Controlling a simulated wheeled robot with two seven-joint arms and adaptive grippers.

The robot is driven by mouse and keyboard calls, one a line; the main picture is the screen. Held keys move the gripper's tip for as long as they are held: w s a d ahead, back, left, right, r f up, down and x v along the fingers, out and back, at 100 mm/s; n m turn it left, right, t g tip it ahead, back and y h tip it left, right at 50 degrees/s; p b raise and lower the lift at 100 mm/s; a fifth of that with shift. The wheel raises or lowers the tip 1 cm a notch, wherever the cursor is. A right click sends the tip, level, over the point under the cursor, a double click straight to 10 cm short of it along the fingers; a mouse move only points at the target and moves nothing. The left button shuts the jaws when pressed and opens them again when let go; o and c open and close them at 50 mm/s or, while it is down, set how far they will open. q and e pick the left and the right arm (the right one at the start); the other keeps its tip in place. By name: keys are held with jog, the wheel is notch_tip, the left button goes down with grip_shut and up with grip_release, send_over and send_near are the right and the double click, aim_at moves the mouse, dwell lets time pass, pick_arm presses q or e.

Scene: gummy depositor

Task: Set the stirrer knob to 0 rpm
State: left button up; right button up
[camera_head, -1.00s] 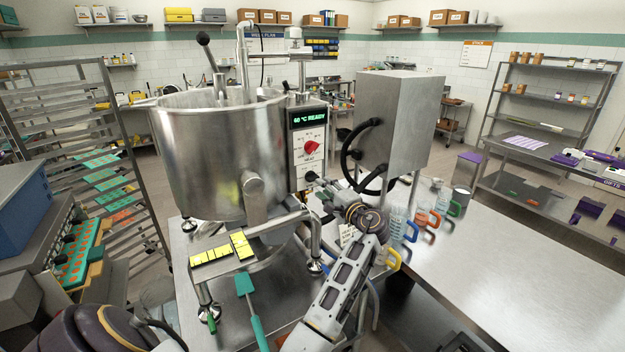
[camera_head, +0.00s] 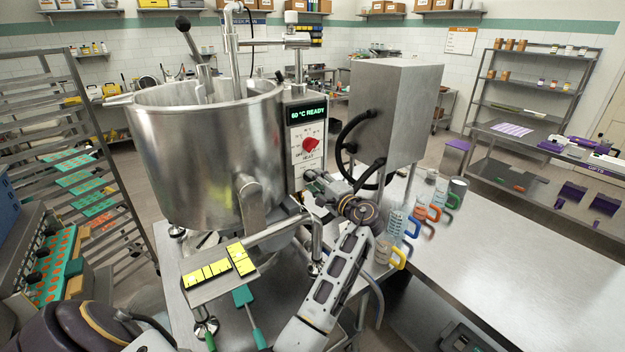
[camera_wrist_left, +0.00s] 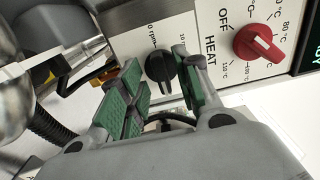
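The control panel (camera_head: 308,130) is on the kettle's right side, with a green "60 °C READY" display and a red heat knob (camera_head: 311,145). The black stirrer knob (camera_wrist_left: 160,67) shows in the left wrist view, beside a "0 rpm" label on its left and a "10" on its right. Its exact setting is hard to read. My left gripper (camera_head: 316,183) is at the lower part of the panel. In the wrist view its green-padded fingers (camera_wrist_left: 156,76) are apart, one on each side of the stirrer knob; contact cannot be told. My right gripper is not in view.
The steel kettle (camera_head: 205,150) stands left of the panel. A grey box (camera_head: 397,110) with a black hose stands to the right. Several jugs with coloured handles (camera_head: 397,256) stand near my arm. The steel table (camera_head: 500,265) at right is largely clear.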

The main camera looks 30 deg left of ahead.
pick_arm(q)
jog(key=shift+d+r, duration=0.1)
grip_shut()
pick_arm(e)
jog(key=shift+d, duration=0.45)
